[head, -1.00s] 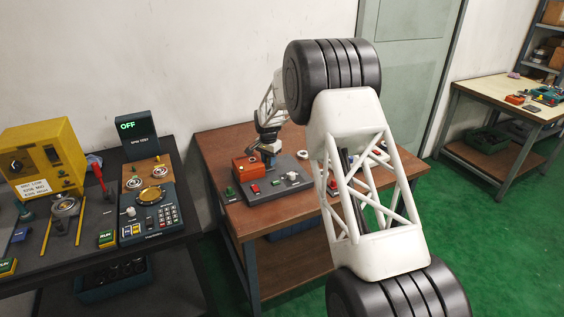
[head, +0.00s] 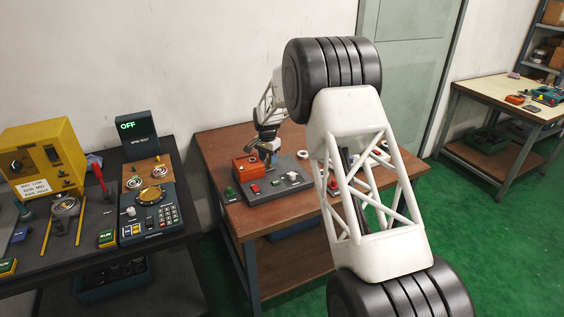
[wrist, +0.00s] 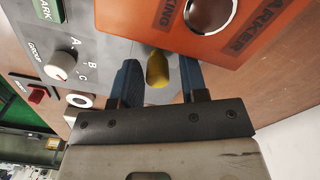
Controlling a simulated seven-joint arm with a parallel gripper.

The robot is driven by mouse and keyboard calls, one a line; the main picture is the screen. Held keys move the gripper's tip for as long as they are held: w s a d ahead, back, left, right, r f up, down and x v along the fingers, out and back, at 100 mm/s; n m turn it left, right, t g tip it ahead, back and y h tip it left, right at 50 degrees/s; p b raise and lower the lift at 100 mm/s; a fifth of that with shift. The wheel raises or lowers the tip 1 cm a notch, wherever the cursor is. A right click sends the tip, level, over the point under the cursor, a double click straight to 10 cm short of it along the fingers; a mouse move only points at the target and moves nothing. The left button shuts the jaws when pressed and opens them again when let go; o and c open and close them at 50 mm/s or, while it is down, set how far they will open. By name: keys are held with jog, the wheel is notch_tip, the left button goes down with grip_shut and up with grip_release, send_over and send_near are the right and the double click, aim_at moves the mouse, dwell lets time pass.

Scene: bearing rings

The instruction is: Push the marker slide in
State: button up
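The orange marker box (head: 247,168) stands on the grey panel of the brown table in the head view. In the wrist view its orange top (wrist: 245,28), lettered "MARKER", fills the upper right, with a round metal-rimmed opening. A yellow rounded peg (wrist: 158,70), which looks like the slide's handle, sticks out beside the orange box. My gripper (wrist: 160,80) has its two blue fingers apart, one on each side of the peg, with gaps visible. In the head view my gripper (head: 268,157) is small, low beside the orange box. How far the slide is in cannot be told.
The grey panel carries a white knob (wrist: 62,66) marked A, B, C, a green button (wrist: 48,10) and a red switch (wrist: 37,95). A dark bench with a yellow machine (head: 42,155) stands at the left.

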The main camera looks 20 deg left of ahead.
jog(key=shift+r, duration=3)
jog(key=shift+d, duration=0.1)
